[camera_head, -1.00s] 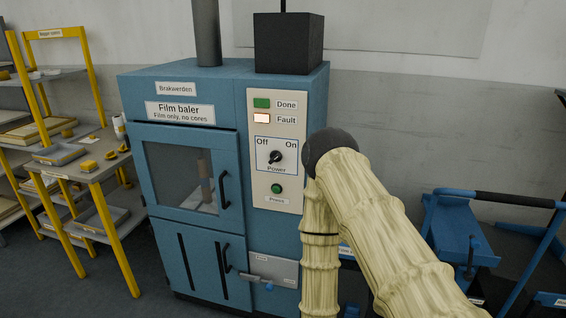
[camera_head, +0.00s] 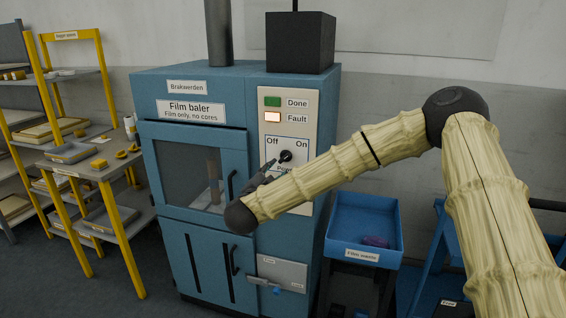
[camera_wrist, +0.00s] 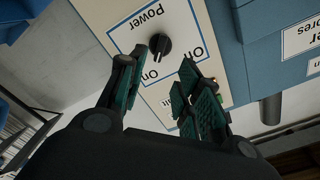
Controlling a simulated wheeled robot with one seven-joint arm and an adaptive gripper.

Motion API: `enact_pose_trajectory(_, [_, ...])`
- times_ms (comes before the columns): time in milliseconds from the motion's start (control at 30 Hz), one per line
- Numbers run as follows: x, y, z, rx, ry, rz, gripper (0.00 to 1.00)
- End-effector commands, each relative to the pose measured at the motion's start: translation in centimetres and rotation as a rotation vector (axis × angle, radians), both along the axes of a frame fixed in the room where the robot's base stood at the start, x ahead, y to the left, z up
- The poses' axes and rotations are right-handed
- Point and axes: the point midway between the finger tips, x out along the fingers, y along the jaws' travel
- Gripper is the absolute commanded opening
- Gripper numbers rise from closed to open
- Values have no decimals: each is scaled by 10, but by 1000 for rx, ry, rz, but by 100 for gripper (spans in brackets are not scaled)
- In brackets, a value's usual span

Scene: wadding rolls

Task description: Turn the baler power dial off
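The power dial (camera_head: 286,156) is a black knob on a white plate, between the words Off and On, on the blue film baler's (camera_head: 190,85) front panel. In the wrist view the dial (camera_wrist: 160,44) shows beyond my fingertips, with its pointer toward the nearer On label. My gripper (camera_head: 266,173) is in front of the panel, just left of and below the dial in the head view. In the wrist view my gripper (camera_wrist: 158,78) has its two fingers apart with nothing between them. I see no contact with the dial. My arm hides the lower panel.
A Done lamp (camera_head: 272,102) and a pale, lit Fault lamp (camera_head: 272,117) sit above the dial. A blue film waste bin (camera_head: 363,256) stands right of the baler. A yellow-framed shelf (camera_head: 112,228) stands at left.

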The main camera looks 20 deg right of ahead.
Motion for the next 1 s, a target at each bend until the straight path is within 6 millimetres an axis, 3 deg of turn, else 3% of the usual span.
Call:
enact_pose_trajectory(600, [73,-49,0,0,2,1,34])
enact_pose_trajectory(1000, [84,-56,-1,-2,2,4,34])
